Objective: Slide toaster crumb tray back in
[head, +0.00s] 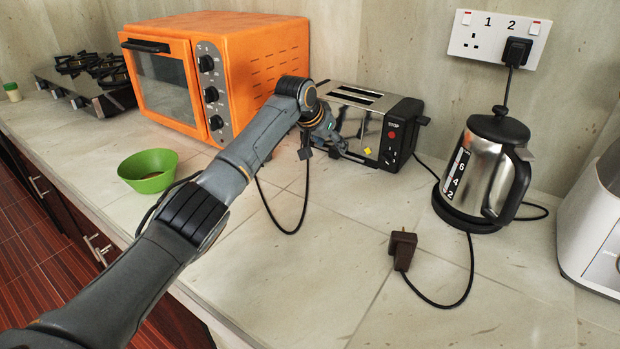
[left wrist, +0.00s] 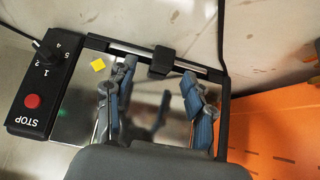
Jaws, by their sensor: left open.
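The silver and black toaster (head: 363,111) stands against the back wall, and its mirror-like side shows upside down in the left wrist view (left wrist: 78,118). The crumb tray shows there as a thin silver strip along the toaster's lower edge, with a black handle (left wrist: 162,61) at its middle. How far it sticks out is hard to tell. My left gripper (head: 329,145) is in front of the toaster's lower side. Its two fingers (left wrist: 158,73) are open and empty, one to each side of the handle in the picture. My right gripper is not in view.
An orange oven (head: 257,62) stands close left of the toaster. A steel kettle (head: 482,172) is to the right, with a brown plug (head: 402,248) and cable in front. A green bowl (head: 149,171) sits near the front edge. The counter front centre is clear.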

